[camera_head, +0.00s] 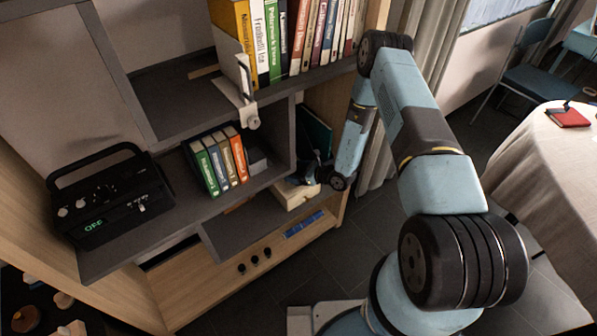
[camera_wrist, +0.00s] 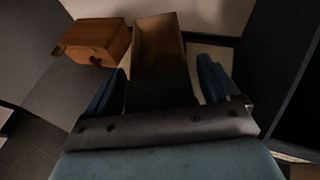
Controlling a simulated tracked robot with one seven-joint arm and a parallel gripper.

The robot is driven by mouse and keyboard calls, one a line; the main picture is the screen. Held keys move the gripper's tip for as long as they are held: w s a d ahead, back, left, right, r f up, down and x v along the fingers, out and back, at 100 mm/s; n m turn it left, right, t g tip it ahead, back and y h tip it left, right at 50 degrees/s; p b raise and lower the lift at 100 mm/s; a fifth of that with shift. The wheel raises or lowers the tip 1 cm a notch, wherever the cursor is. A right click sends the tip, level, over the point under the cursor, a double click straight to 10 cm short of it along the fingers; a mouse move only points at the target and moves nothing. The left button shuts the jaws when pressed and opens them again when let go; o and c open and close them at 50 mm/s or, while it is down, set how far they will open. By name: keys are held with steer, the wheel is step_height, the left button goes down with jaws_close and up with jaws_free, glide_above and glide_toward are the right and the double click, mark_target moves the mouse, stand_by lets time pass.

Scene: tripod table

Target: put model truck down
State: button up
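I cannot make out a model truck for certain in either view. My gripper (camera_wrist: 160,78) shows in the wrist view with its two blue-grey fingers well apart. A dark shape (camera_wrist: 160,95) fills the space between them; I cannot tell whether it is held. Beyond the fingertips is a long, open-topped wooden box (camera_wrist: 158,42). A smaller orange-brown wooden block (camera_wrist: 98,42) with a dark mark is to its left. In the head view my arm reaches down to the right end of the shelves, and the gripper end is dark and partly hidden. A pale wooden piece (camera_head: 294,194) lies just below it.
The bookcase has a top row of books (camera_head: 300,40), a short row of colourful books (camera_head: 218,160) on the middle shelf, and a black radio-like device (camera_head: 108,200) at left. A blue flat object (camera_head: 304,223) lies on the bottom board. A cloth-covered table (camera_head: 550,180) stands at right.

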steer(key=shift+r, duration=0.1)
steer(key=v, duration=1.2)
stand_by(0.4)
